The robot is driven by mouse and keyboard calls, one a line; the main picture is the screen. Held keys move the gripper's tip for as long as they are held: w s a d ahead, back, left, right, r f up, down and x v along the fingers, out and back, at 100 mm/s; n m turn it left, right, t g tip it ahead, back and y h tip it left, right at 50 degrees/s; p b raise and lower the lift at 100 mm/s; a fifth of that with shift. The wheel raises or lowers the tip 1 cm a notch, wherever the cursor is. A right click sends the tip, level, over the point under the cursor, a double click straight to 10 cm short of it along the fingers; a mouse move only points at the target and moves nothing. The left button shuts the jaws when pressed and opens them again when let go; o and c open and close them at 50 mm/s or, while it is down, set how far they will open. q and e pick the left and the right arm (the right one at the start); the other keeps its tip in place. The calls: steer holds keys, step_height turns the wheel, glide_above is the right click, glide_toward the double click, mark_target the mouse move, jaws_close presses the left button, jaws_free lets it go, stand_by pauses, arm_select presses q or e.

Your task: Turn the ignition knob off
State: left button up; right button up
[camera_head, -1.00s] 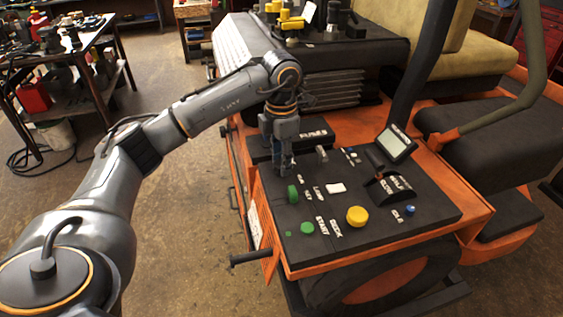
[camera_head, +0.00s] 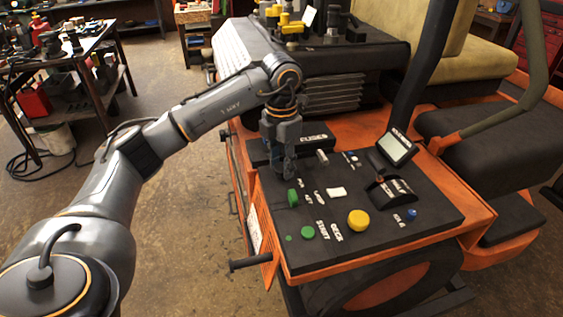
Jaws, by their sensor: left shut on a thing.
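My left gripper (camera_head: 289,172) points straight down at the rear left of the black control panel (camera_head: 380,240). Its fingers are shut low over the panel, close behind the upright green knob (camera_head: 292,198) and apart from it in the picture. The fingers hide what they grip; from its place on the panel I take it to be the ignition knob, which does not show otherwise. Small white lettering sits just right of the fingertips, too small to read surely. My right gripper is not in view.
The panel also bears a round green button (camera_head: 307,232), a yellow button (camera_head: 358,220), a white switch (camera_head: 337,192), a blue knob (camera_head: 411,214) and a tilted display (camera_head: 397,148). A black fuse box (camera_head: 308,143) stands behind the gripper. Open floor lies left of the orange mower.

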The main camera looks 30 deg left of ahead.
mark_target(282, 167)
arm_select(q)
steer(key=o, duration=1.1)
steer(key=shift+f, duration=0.15)
steer(key=shift+o, duration=0.2)
steer(key=shift+r, duration=0.3)
step_height(282, 167, up, 12)
steer(key=shift+f, duration=0.25)
